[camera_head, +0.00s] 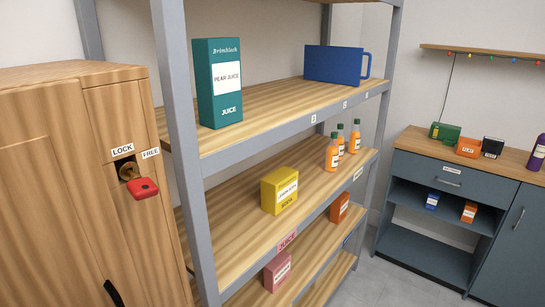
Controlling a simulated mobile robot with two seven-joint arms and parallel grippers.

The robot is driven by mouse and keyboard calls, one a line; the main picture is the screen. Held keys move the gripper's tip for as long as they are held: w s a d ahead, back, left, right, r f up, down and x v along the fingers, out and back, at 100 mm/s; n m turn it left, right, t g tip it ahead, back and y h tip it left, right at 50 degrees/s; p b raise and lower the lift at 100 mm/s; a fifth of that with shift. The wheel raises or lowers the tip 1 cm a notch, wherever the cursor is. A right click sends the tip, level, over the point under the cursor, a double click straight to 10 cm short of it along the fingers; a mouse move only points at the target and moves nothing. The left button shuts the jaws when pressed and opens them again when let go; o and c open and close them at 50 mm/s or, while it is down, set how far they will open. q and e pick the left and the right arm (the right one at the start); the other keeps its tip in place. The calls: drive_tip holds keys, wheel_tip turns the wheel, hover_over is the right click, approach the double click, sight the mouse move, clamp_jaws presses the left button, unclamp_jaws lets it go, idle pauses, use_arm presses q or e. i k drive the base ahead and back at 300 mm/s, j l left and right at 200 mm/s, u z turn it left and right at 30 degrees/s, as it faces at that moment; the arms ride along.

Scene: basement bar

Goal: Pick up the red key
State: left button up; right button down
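The red key (143,188) sits at a lock (128,170) on the front of the wooden cabinet (70,170) at the left. Labels reading LOCK and FREE are above the lock. Whether the key's shaft is in the lock is hard to tell at this size. Neither of my grippers is in view.
A grey-framed shelf rack (182,130) stands right beside the cabinet, its post close to the key. It holds a teal juice carton (218,85), a blue jug (334,64), a yellow box (279,190) and orange bottles (332,153). A dark sideboard (440,205) stands farther right.

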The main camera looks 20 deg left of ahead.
sight(141, 187)
drive_tip(key=u, duration=3)
drive_tip(key=k+l+z, duration=0.1)
drive_tip(key=z, duration=0.35)
drive_tip(key=k+l+z, duration=0.1)
drive_tip(key=z, duration=0.3)
drive_tip(key=l+z, duration=0.25)
drive_tip(key=z, duration=0.2)
drive_tip(key=l+u, duration=0.2)
drive_tip(key=l, duration=0.55)
drive_tip(key=k, duration=0.05)
